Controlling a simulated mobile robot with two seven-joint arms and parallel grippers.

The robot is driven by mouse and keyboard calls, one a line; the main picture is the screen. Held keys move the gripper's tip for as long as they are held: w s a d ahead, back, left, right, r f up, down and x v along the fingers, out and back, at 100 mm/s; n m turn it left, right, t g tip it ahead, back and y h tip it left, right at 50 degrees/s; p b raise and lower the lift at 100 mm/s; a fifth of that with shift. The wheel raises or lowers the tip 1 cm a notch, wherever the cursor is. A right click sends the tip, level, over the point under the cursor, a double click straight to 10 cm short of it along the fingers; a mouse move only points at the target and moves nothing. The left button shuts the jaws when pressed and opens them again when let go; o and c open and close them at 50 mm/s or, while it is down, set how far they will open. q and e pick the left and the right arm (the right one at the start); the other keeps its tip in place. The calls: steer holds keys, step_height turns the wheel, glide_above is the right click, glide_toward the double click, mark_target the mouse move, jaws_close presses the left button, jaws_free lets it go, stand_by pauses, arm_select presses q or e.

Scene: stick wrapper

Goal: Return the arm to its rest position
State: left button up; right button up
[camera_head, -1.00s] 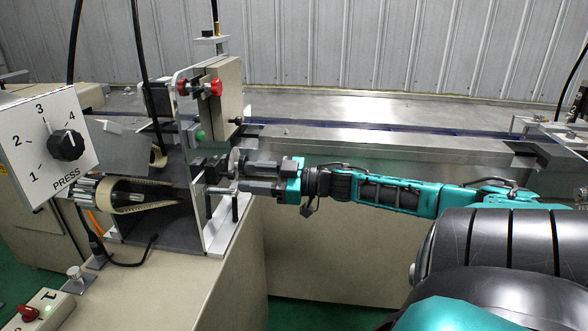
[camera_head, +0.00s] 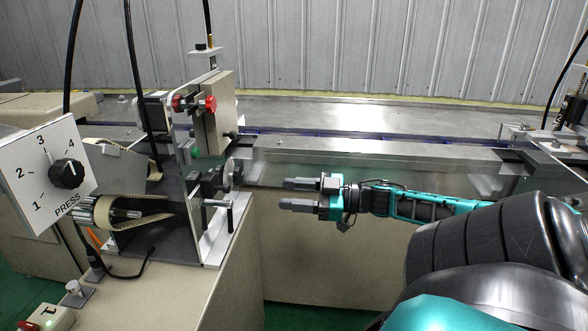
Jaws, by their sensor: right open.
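My right gripper (camera_head: 284,194) is at the middle of the head view, with its arm (camera_head: 430,207) coming in from the right. Its two dark fingers point left and stand apart with nothing between them. It is in front of the long metal machine bed, to the right of a small black clamp with a metal handle (camera_head: 230,214) on the machine's side plate. A clear gap lies between the fingertips and that handle. My left gripper is not in view.
A white PRESS panel with a black knob (camera_head: 67,174) stands at the left. Red knobs (camera_head: 194,104) sit on the upright machine block. The metal bed (camera_head: 380,150) runs along the back. Open space lies below my right gripper.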

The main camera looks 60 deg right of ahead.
stand_by(0.3)
steer(key=s+a+f+m+g+h, duration=0.1)
steer(key=s+a+f+m+h, duration=0.15)
steer(key=a+f, duration=0.5)
steer(key=s+a+f+m+h, duration=0.25)
steer(key=a+f+h, duration=0.2)
steer(key=f, duration=0.65)
steer(key=s+a+f+g, duration=0.1)
steer(key=a+f+g, duration=0.1)
steer(key=a, duration=0.8)
steer(key=s+a+f+m+g, duration=0.1)
steer(key=a+f+g, duration=0.1)
steer(key=a, duration=0.9)
steer(key=shift+s+f+y, duration=0.15)
steer(key=shift+f+y, duration=0.25)
steer(key=shift+f, duration=0.2)
